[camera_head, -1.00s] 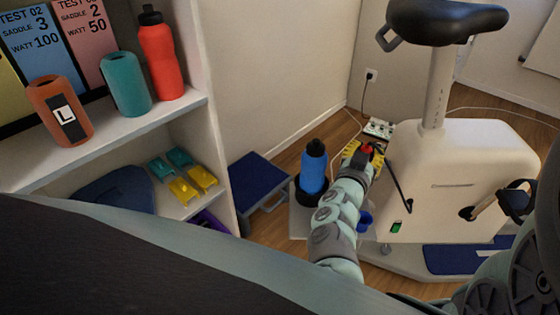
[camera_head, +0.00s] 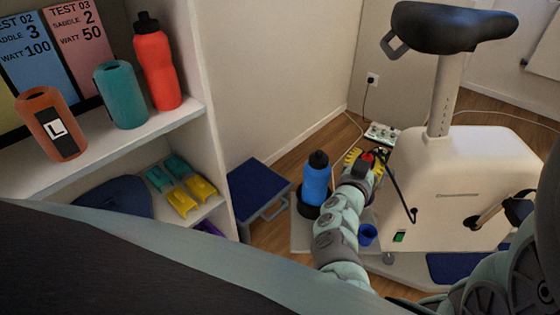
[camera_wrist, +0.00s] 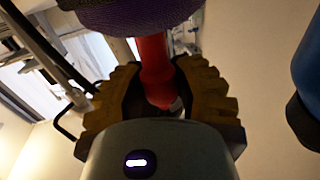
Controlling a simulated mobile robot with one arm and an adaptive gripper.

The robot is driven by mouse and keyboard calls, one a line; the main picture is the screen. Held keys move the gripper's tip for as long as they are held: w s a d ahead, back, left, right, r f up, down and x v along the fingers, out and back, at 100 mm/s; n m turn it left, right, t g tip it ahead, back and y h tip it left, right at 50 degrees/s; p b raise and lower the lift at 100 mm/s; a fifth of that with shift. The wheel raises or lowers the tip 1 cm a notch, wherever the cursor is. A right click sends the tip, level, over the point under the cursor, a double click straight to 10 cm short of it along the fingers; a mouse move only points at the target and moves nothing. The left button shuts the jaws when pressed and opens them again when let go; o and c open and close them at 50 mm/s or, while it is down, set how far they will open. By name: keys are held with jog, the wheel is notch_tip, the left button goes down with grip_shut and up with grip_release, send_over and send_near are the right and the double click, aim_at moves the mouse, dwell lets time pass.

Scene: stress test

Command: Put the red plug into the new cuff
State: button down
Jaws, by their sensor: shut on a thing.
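My gripper (camera_head: 365,164) is beside the exercise bike, its yellow ribbed fingers on either side of a red thing (camera_head: 367,156), which looks like the red plug. In the wrist view my gripper (camera_wrist: 158,90) is shut on the plug's red shaft (camera_wrist: 154,55). A dark purple textured thing (camera_wrist: 130,14) sits at the shaft's upper end; I cannot tell whether it is part of the plug. An orange sleeve marked L (camera_head: 36,112) and a teal sleeve (camera_head: 121,95) stand on the shelf. I cannot tell which thing is the new cuff.
A blue bottle (camera_head: 316,180) stands left of my gripper. A small blue cup (camera_head: 367,236) is near my arm. The white bike body (camera_head: 455,185) is close on the right. A blue step stool (camera_head: 258,188) and a power strip (camera_head: 381,134) are on the floor.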

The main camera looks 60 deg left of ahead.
jog(key=shift+f+b, duration=1)
jog(key=shift+f, duration=0.7)
jog(key=c, duration=0.7)
grip_release()
jog(key=shift+o, duration=0.2)
jog(key=v, duration=1.2)
